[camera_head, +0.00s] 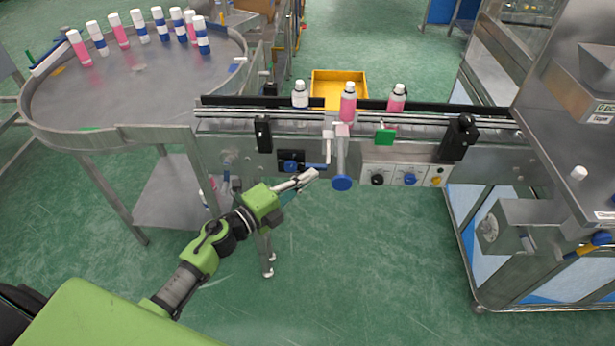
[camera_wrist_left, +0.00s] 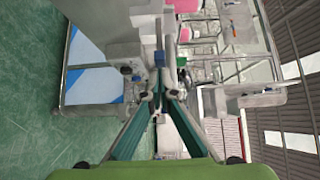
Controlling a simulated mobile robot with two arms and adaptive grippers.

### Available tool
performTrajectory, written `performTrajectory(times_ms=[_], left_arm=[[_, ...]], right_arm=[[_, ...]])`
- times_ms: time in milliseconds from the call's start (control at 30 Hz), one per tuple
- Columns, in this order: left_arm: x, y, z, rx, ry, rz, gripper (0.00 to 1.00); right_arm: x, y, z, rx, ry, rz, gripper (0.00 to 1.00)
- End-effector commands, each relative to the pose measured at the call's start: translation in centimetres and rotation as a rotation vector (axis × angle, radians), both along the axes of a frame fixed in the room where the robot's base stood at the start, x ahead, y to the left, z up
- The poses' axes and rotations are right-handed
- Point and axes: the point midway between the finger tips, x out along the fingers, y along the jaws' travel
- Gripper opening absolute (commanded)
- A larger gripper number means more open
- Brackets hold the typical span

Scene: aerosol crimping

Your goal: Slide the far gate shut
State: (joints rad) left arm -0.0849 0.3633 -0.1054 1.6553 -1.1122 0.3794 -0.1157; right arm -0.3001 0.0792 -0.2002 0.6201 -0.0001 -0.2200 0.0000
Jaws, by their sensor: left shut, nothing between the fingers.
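My left gripper (camera_head: 312,175) is in front of the conveyor, its fingers shut and empty, pointing right. It also shows in the left wrist view (camera_wrist_left: 158,100), with its fingertips together. Just right of the fingertips, a grey rod with a round blue knob (camera_head: 341,183) sticks out from the conveyor's front side. A pale block (camera_head: 342,130) sits at its upper end by the rail. A second pale block with a shorter bar (camera_head: 328,147) stands just left of it. I cannot tell which of these is the far gate. Contact between fingers and rod is unclear. My right gripper is not in view.
The conveyor (camera_head: 225,125) carries a white bottle (camera_head: 300,94) and two pink bottles (camera_head: 348,102) (camera_head: 396,98). A round table (camera_head: 110,95) with several bottles stands left. A yellow bin (camera_head: 338,84) is behind the conveyor. A steel machine (camera_head: 560,150) stands right.

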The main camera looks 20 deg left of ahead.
Motion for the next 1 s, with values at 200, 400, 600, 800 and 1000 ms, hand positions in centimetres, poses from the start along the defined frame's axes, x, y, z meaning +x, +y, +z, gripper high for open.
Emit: performTrajectory(times_ms=[200,400,600,800,1000], left_arm=[[0.5,0.1,-0.1,0.001,0.000,0.000,0.00],[3.8,1.1,-0.1,0.003,-0.003,0.001,0.00],[6.2,1.8,-0.1,0.002,-0.001,0.001,0.00],[6.6,2.1,0.1,0.000,-0.001,0.005,0.00],[6.6,2.2,0.3,0.000,-0.004,0.008,0.00]], right_arm=[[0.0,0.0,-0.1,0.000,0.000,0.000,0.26],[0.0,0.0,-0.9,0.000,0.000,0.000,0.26],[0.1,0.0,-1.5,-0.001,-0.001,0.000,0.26],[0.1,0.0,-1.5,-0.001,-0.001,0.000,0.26],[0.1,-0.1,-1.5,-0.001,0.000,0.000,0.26]])
